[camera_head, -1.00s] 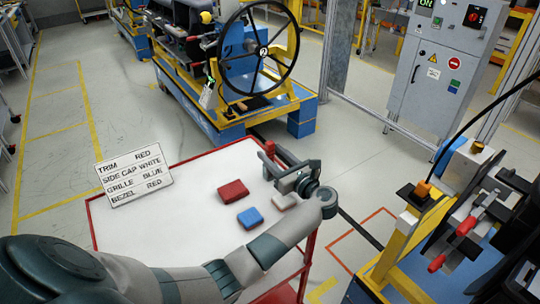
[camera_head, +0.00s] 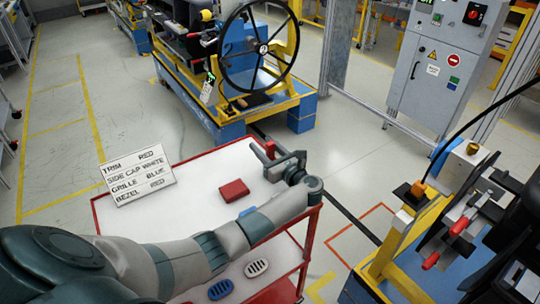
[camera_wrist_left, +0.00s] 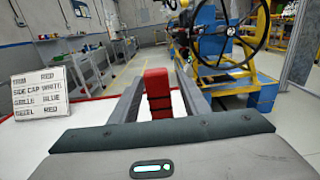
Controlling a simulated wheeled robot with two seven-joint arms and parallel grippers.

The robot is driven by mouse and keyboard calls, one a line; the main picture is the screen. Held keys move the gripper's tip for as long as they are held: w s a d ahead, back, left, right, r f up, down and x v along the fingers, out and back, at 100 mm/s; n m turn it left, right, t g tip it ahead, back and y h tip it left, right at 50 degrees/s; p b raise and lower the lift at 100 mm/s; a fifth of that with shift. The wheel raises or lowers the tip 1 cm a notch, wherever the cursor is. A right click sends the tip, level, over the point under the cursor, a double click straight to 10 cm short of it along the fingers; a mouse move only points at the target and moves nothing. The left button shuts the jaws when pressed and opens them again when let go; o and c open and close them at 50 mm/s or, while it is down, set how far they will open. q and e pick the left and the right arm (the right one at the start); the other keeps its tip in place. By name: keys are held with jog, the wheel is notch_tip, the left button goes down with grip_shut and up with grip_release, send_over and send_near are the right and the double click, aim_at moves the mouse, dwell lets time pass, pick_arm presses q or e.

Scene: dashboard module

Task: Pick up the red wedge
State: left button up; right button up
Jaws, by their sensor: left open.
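An upright red piece, which looks like the red wedge (camera_head: 270,150), stands near the far right corner of the white-topped table. In the left wrist view the red wedge (camera_wrist_left: 158,92) stands between my two fingers, its lower part dark. My left gripper (camera_head: 284,162) is open, with its fingertips at the wedge; whether a finger touches it I cannot tell. A flat red block (camera_head: 234,190) lies on the table left of the gripper. My right gripper is not in view.
The table (camera_head: 125,225) has a red rim. A blue block (camera_head: 248,211) is partly behind my left arm. A blue slotted piece (camera_head: 220,289) and a white slotted piece (camera_head: 257,267) lie in front. A sign (camera_head: 138,177) stands left; a yellow fixture (camera_head: 405,245) stands right.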

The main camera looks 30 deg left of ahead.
pick_arm(q)
jog(key=shift+w+a, duration=0.1)
jog(key=shift+a, duration=0.05)
dwell(0.3)
grip_shut()
notch_tip(320, 180, up, 10)
jog(key=b, duration=0.3)
jog(key=shift+b, duration=0.3)
dwell(0.5)
